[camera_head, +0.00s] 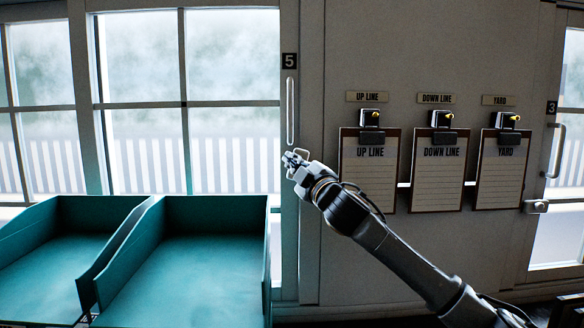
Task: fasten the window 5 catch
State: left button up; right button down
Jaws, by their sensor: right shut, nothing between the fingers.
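Window 5 (232,98) is a tall paned window at the left, with a number 5 plate (289,61) on its right-hand frame. A long upright handle (290,112) is fixed to that frame below the plate. My right gripper (288,160) is shut and empty. It is just below the handle's lower end in the picture, in front of the frame. The gripper and wrist cover the part of the frame where a catch could be, so I cannot make out the catch. My left gripper is not in view.
Two teal trays (268,262) stand in the lower left, below the window. Three clipboards, UP LINE (369,178), DOWN LINE (437,180) and YARD (501,180), hang on the wall at the right. Window 3's frame has a handle (557,150) and a catch (536,206).

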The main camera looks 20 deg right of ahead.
jog(key=s+d+r+m+t+h+b, duration=0.2)
jog(key=d+m+h+b, duration=0.2)
jog(key=m+h+b, duration=0.75)
jog(key=s+a+f+m+y+b, duration=0.3)
jog(key=s+f+b, duration=0.2)
jog(key=s, duration=0.3)
jog(key=shift+a+m+b, duration=0.15)
jog(key=shift+m+b, duration=0.2)
jog(key=shift+b, duration=0.1)
dwell(0.7)
jog(key=shift+f, duration=0.1)
